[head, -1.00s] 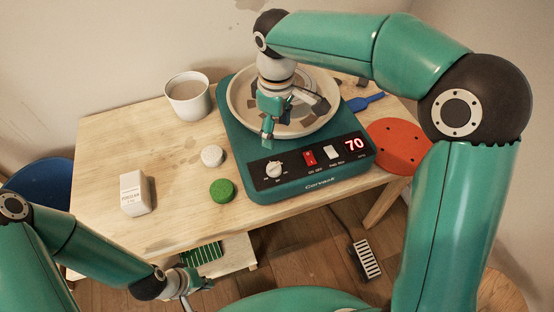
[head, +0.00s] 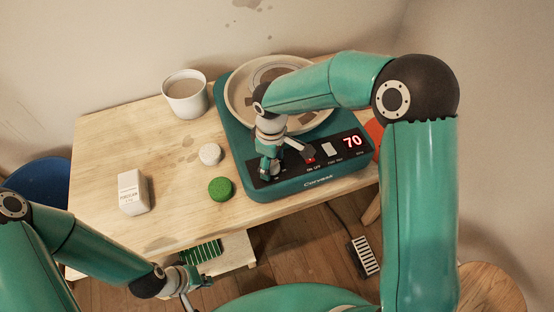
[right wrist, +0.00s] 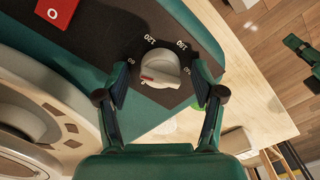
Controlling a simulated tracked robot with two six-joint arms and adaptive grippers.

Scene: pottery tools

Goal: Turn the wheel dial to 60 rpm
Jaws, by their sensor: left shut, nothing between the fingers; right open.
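The pottery wheel (head: 318,184) is a teal unit with a dark control panel, and its red display (head: 352,142) reads 70. Its white dial (right wrist: 160,68) has a red mark and shows in the right wrist view, with printed numbers around it. My right gripper (head: 268,175) is open over the dial and hides it in the head view. In the right wrist view its fingers (right wrist: 162,85) stand on either side of the dial; I cannot tell whether they touch it. My left gripper (head: 190,298) is shut and empty, low at the front of the table.
A red switch (head: 310,160) and a white switch (head: 329,149) sit beside the dial area. A green sponge (head: 221,189), a white round piece (head: 210,154), a white block (head: 133,192) and a cup (head: 185,95) stand on the table (head: 105,135). A pedal (head: 364,256) lies on the floor.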

